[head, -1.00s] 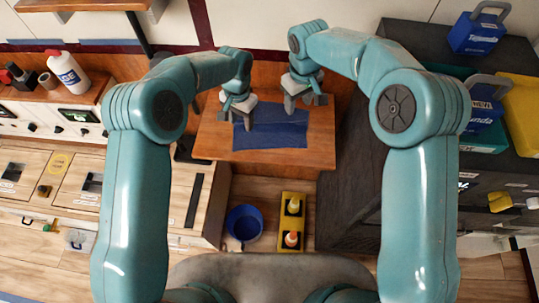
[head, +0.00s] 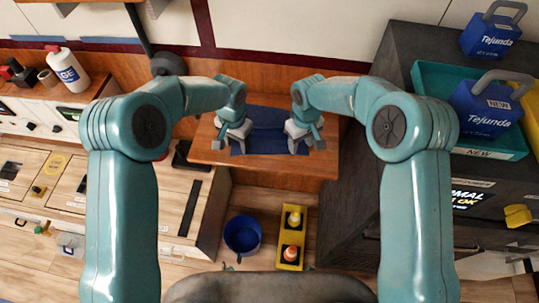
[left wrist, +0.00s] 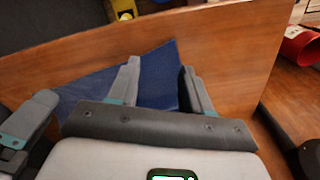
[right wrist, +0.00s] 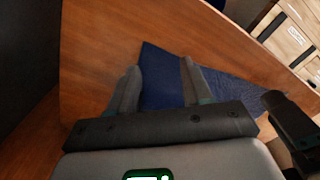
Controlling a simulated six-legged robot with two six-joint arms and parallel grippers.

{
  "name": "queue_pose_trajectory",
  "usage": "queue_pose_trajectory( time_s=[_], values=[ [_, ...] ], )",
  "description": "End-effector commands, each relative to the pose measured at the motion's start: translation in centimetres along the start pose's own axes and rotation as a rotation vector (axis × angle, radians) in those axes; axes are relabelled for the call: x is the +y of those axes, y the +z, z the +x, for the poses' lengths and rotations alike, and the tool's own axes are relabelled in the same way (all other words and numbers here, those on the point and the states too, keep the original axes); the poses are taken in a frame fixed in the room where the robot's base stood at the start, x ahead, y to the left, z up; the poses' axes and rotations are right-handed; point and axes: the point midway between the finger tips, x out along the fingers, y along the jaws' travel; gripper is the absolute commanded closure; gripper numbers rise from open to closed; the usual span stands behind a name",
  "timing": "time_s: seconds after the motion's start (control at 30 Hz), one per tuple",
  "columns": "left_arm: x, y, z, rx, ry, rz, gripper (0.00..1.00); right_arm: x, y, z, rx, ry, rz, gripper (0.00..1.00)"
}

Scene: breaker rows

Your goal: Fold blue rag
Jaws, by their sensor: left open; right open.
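The blue rag (head: 266,140) lies flat on the wooden table, its outer parts partly hidden by my grippers in the head view. My left gripper (head: 236,142) is open over the rag's left side; in the left wrist view the rag (left wrist: 157,78) shows between and beside its fingers. My right gripper (head: 304,142) is open over the rag's right side; in the right wrist view the rag (right wrist: 163,80) shows between its fingers. I cannot tell whether the fingertips touch the cloth.
The wooden table (head: 270,166) has bare room in front of the rag. A blue bucket (head: 242,235) and a yellow caddy with bottles (head: 291,240) stand on the floor in front. A dark cabinet at right carries a teal tray (head: 440,82) and blue boxes (head: 490,107).

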Motion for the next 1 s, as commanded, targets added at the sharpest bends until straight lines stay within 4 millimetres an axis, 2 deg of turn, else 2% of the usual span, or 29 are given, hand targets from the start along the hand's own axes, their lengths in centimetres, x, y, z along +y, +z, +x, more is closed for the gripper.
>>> queue_pose_trajectory(
  time_s=[0.1, 0.5, 0.57, 0.8, 1.0],
  values=[
    [0.04, 0.05, 0.67, 0.0, 0.0, -0.001, 0.51, 0.05, 0.05, 0.66, 0.001, 0.0, 0.0, 0.51],
    [0.16, 0.05, 1.34, 0.0, 0.0, -0.001, 0.51, 0.1, 0.14, 1.33, 0.001, 0.0, -0.001, 0.51],
    [0.15, 0.04, 1.05, 0.001, 0.0, -0.001, 0.59, 0.1, 0.12, 1.03, 0.001, 0.0, -0.002, 0.59],
    [0.15, 0.06, 1.07, 0.0, 0.0, -0.001, 0.98, 0.09, 0.14, 1.05, 0.001, 0.0, -0.002, 0.98],
    [0.13, 0.08, 1.09, -0.001, 0.0, -0.001, 1.0, 0.1, 0.15, 1.06, 0.0, 0.0, -0.002, 1.0]
  ],
)
